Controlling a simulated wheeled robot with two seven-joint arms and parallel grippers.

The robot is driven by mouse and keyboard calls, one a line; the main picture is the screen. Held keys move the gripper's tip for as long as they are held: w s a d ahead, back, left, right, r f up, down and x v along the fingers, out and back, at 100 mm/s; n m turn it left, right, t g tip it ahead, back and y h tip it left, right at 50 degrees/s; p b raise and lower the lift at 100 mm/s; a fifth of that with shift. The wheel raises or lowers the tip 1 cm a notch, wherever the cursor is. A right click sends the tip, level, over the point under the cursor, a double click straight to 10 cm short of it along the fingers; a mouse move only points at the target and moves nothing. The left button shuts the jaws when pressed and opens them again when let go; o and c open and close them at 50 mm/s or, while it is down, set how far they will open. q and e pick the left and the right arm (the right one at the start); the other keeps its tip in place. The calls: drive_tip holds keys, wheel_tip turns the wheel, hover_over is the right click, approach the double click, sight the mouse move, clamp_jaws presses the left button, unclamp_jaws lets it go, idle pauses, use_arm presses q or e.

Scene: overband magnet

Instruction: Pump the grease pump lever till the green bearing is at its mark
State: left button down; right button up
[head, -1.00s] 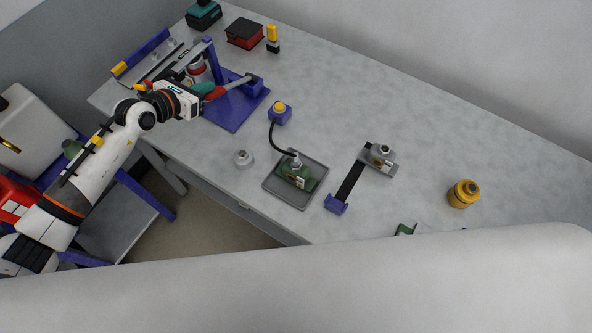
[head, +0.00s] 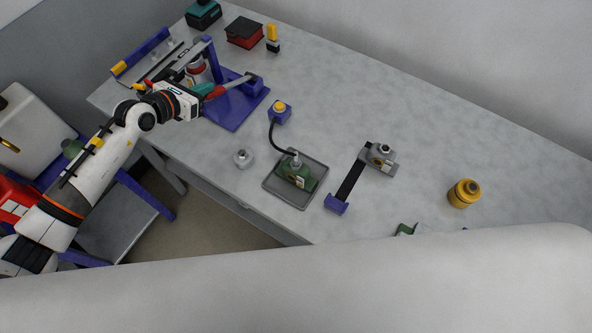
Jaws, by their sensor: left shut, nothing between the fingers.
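The grease pump stands on a blue base plate (head: 236,113) at the upper left of the bench, with a red and white canister (head: 197,72) beside a blue post. Its lever (head: 238,83) is a grey rod running from a blue block to a red grip (head: 216,92). My left gripper (head: 205,89), with teal fingers, is shut and empty at the red grip; I cannot tell whether it touches it. The green bearing (head: 292,177) sits in a grey tray (head: 285,197), joined by a black hose to a yellow-topped blue block (head: 280,112). Its mark is too small to read. My right gripper is out of view.
A grey bearing (head: 381,153) sits on a plate beside a black strip with a blue end (head: 336,204). A yellow container (head: 463,194) stands at the right. The back right of the bench is clear.

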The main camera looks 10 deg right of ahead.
use_arm(q)
drive_tip(key=shift+s+a+f+b, duration=0.2)
drive_tip(key=shift+f+b, duration=0.35)
drive_tip(key=shift+f, duration=0.3)
drive_tip(key=shift+s+a+f+b, duration=0.15)
drive_tip(key=shift+s+f+b, duration=0.1)
drive_tip(key=shift+f+b, duration=0.45)
drive_tip(key=shift+s+a+f+b, duration=0.2)
drive_tip(key=shift+f+b, duration=0.2)
drive_tip(key=shift+f, duration=0.8)
drive_tip(key=shift+r, duration=0.1)
drive_tip(key=shift+w+d+r+p, duration=0.2)
drive_tip(key=shift+w+r+p, duration=0.05)
drive_tip(key=shift+r+p, duration=0.65)
drive_tip(key=shift+w+d+r+p, duration=0.25)
drive_tip(key=shift+r+p, duration=0.5)
drive_tip(key=shift+r, duration=0.3)
drive_tip(key=shift+w+d+r+p, duration=0.15)
drive_tip(key=shift+w+r+p, duration=0.1)
drive_tip(key=shift+r+p, duration=0.65)
drive_tip(key=shift+r, duration=0.2)
drive_tip(key=shift+w+d+r+p, duration=0.1)
drive_tip(key=shift+w+r+p, duration=0.1)
drive_tip(key=shift+r+p, duration=0.25)
drive_tip(key=p+v, duration=0.4)
drive_tip(key=v, duration=0.3)
